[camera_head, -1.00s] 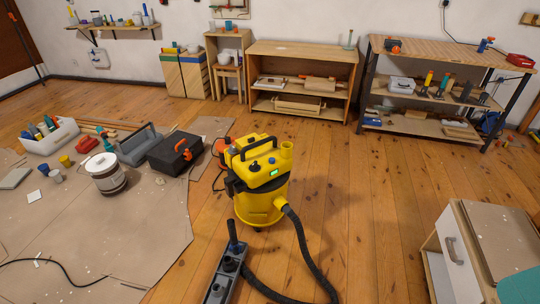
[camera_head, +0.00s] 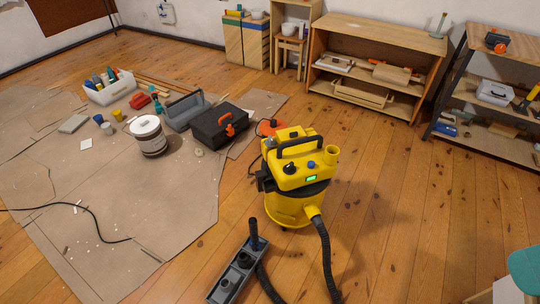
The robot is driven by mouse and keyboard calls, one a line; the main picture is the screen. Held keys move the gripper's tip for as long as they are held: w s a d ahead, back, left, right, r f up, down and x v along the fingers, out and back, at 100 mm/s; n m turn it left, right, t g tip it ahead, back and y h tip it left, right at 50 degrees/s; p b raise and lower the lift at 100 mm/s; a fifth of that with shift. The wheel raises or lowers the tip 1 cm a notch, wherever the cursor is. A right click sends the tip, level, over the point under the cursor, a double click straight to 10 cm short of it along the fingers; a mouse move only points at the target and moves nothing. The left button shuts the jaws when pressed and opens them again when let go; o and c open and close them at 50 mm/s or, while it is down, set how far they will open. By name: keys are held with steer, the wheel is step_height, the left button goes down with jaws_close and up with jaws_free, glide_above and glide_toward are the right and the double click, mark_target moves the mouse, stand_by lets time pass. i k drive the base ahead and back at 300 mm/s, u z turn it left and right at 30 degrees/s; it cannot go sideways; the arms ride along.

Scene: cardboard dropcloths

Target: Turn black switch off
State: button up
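A yellow shop vacuum (camera_head: 290,203) stands upright on the wooden floor near the middle of the head view. On its sloped front panel are a black knob-like switch (camera_head: 291,168), a smaller blue knob (camera_head: 311,164) and a green-lit display (camera_head: 311,178). The black switch is on the left of the panel, in plain sight. Its exact setting is too small to tell. My gripper is not in view.
A black hose (camera_head: 325,255) runs from the vacuum's front toward the bottom edge, beside a grey accessory tray (camera_head: 222,288). A black toolbox (camera_head: 219,130) and paint can (camera_head: 148,137) sit on cardboard to the left. Bare floor (camera_head: 410,215) lies to the right.

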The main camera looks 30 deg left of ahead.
mark_target(289, 169)
steer(key=u, duration=0.75)
steer(key=i, duration=0.85)
steer(key=u, duration=0.75)
